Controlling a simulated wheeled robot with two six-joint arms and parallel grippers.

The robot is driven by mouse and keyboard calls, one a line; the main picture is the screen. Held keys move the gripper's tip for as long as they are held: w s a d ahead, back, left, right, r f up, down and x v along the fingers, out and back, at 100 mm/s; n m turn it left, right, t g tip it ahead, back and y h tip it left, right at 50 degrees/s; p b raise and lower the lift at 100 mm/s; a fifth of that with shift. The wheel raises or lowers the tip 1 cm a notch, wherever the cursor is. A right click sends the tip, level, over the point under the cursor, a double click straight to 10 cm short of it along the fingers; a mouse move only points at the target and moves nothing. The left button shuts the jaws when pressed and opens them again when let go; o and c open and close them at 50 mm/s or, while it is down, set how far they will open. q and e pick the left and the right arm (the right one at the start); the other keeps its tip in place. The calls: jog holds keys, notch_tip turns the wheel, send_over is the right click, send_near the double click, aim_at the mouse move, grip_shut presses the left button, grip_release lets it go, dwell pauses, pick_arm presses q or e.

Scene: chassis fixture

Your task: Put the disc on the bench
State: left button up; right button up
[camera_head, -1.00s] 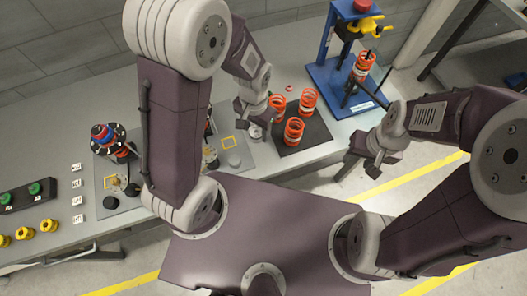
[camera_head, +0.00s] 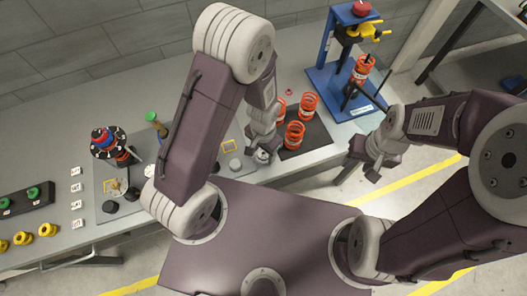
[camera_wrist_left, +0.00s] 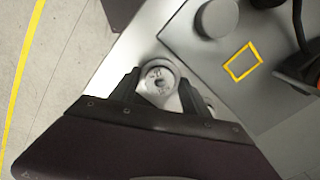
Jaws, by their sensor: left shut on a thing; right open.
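A silver disc (camera_wrist_left: 157,80) with a round hole is between the fingers of my left gripper (camera_wrist_left: 158,88) in the left wrist view. The gripper is shut on it. In the head view my left gripper (camera_head: 264,152) is at the front edge of the grey bench (camera_head: 70,238), beside the dark mat with orange springs. The disc (camera_head: 263,156) is small and partly hidden there. I cannot tell its height over the bench. My right gripper (camera_head: 362,170) is open and empty, in front of the bench at the right.
A grey mat with a yellow square outline (camera_wrist_left: 242,62) and a grey round piece (camera_wrist_left: 217,18) lies near the left gripper. Orange springs (camera_head: 294,134) stand on a dark mat. A blue press (camera_head: 330,85) stands at the back right. A strut with a red-blue top (camera_head: 107,138) stands at left.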

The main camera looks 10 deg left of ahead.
pick_arm(q)
jog(key=shift+w+f, duration=0.1)
jog(key=shift+f, duration=0.15)
jog(key=shift+f, duration=0.1)
jog(key=o, duration=1.5)
